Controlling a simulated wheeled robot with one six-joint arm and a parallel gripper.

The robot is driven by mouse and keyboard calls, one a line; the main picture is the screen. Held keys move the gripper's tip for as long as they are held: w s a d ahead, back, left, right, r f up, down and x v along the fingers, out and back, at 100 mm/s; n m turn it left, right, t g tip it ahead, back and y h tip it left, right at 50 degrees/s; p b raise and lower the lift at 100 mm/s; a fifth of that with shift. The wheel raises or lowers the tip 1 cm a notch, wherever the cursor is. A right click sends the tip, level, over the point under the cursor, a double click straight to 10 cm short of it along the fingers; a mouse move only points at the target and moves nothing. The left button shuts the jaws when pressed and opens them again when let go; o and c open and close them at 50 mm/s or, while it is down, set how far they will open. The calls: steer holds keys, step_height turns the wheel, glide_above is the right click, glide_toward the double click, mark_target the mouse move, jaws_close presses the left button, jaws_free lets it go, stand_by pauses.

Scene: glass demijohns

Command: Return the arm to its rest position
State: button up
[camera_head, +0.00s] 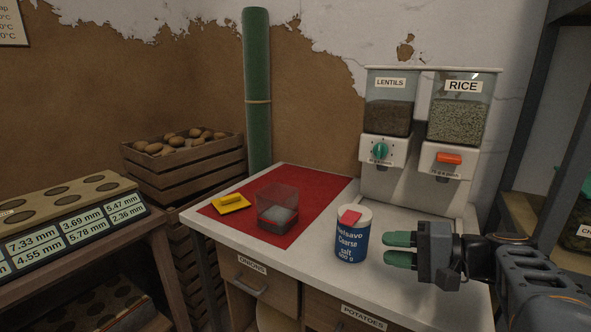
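My gripper (399,249) is at the right, over the right part of the white counter (325,262). Its two green-tipped fingers point left and stand apart, with nothing between them. My arm reaches in from the right edge. The blue and white salt canister (351,240) with a red lid piece stands upright on the counter, just left of the fingertips with a small gap that is hard to judge in depth.
A clear container (277,209) and a yellow object (231,203) sit on a red mat (307,184). A lentils and rice dispenser (416,190) stands behind my gripper. A dark shelf frame (535,120) rises at right. A potato crate (190,180) is at left.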

steer(key=s+a+r+n+g+h+p, duration=0.2)
steer(key=s+a+r+g+h+p, duration=0.3)
steer(key=p, duration=0.8)
steer(key=s+r+n+h+p, duration=0.1)
steer(key=h+p, duration=0.1)
steer(key=p, duration=0.1)
steer(key=s+r+n+h+p, duration=0.1)
steer(key=r+n+h+p, duration=0.1)
steer(key=h+p, duration=0.1)
steer(key=s+r+n+h+p, duration=0.1)
steer(key=r+n+h+p, duration=0.1)
steer(key=p, duration=0.3)
steer(key=shift+d+t+h, duration=0.4)
steer(key=shift+h, duration=0.3)
